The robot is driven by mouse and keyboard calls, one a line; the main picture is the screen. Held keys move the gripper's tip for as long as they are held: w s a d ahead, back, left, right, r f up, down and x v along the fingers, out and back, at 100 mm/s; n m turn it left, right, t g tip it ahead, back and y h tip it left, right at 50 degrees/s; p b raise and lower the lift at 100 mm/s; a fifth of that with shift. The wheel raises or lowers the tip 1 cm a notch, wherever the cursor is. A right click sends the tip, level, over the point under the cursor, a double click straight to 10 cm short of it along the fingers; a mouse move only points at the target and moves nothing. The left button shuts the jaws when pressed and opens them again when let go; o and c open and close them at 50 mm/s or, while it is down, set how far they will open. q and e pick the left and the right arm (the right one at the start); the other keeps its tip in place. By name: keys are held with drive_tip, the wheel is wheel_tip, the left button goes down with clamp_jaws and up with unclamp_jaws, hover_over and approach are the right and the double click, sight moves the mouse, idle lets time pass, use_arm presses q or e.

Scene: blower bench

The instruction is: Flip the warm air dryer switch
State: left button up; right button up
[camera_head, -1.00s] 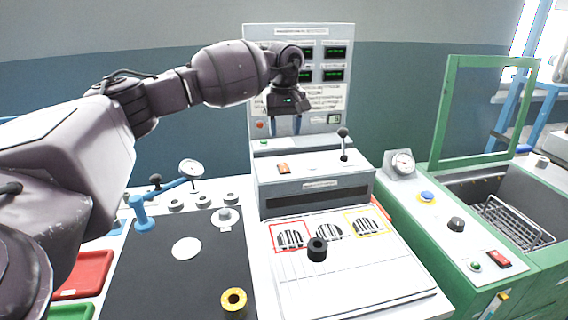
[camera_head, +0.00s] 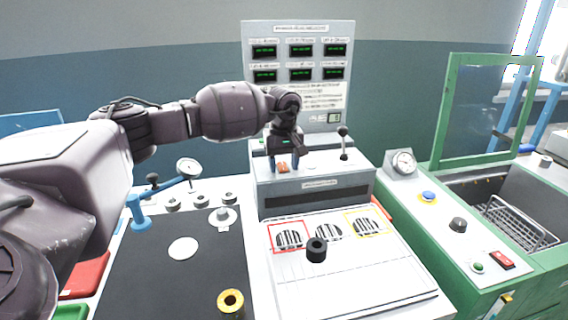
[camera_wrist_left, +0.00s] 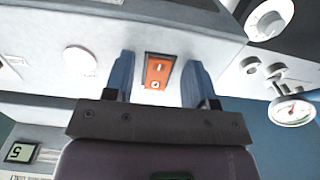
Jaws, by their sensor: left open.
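The orange rocker switch (camera_head: 283,168) sits on the top face of the grey-white dryer box (camera_head: 330,186) at the centre of the head view. In the left wrist view the switch (camera_wrist_left: 158,72) shows in its dark frame, between my two blue fingertips. My left gripper (camera_head: 284,163) points down over the switch, open, with a finger to each side of it. I cannot tell whether the fingers touch the box. My right gripper is not in view.
A black-knobbed lever (camera_head: 343,143) stands on the box right of the switch. A panel with green displays (camera_head: 298,75) rises behind. A green machine (camera_head: 460,225) with a wire basket is at right. A blue stand with a dial gauge (camera_head: 189,167) is at left.

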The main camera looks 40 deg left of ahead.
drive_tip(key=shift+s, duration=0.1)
use_arm(q)
drive_tip(key=c, duration=0.9)
drive_tip(key=shift+w+a+f+g+h+b, duration=0.2)
drive_tip(key=shift+g+h+b, duration=0.2)
drive_tip(key=shift+b, duration=0.2)
drive_tip(key=shift+g+h+b, duration=0.4)
drive_tip(key=shift+h+b, duration=0.1)
drive_tip(key=shift+b, duration=0.05)
drive_tip(key=shift+r, duration=0.45)
drive_tip(key=o, duration=0.9)
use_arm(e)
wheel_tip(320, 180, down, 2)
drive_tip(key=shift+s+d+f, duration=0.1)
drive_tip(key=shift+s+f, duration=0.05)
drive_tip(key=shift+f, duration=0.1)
use_arm(q)
drive_tip(key=shift+r, duration=0.1)
